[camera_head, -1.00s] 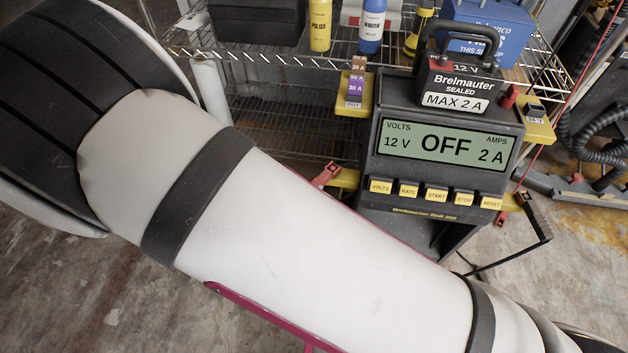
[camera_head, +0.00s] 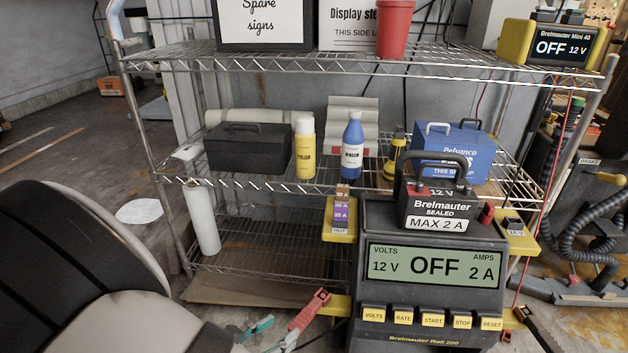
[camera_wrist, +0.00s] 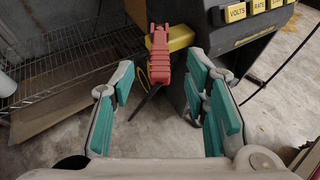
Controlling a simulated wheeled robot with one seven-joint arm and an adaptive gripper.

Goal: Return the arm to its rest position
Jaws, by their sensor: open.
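My gripper (camera_wrist: 161,72) is open in the wrist view, its two teal-padded fingers spread apart with nothing between the pads. A red clamp (camera_wrist: 160,55) on the charger's yellow side bracket (camera_wrist: 181,37) appears beyond the fingertips, in the gap between them; the exact distance is unclear. In the head view my gripper (camera_head: 268,331) shows only as teal fingertips at the bottom edge, just left of and below the red clamp (camera_head: 309,310). My arm fills the lower left corner, and most of its forearm is out of frame.
The large charger (camera_head: 430,225) reads OFF, 12 V, 2 A, with a black battery (camera_head: 438,207) on top. Open concrete floor lies at the left.

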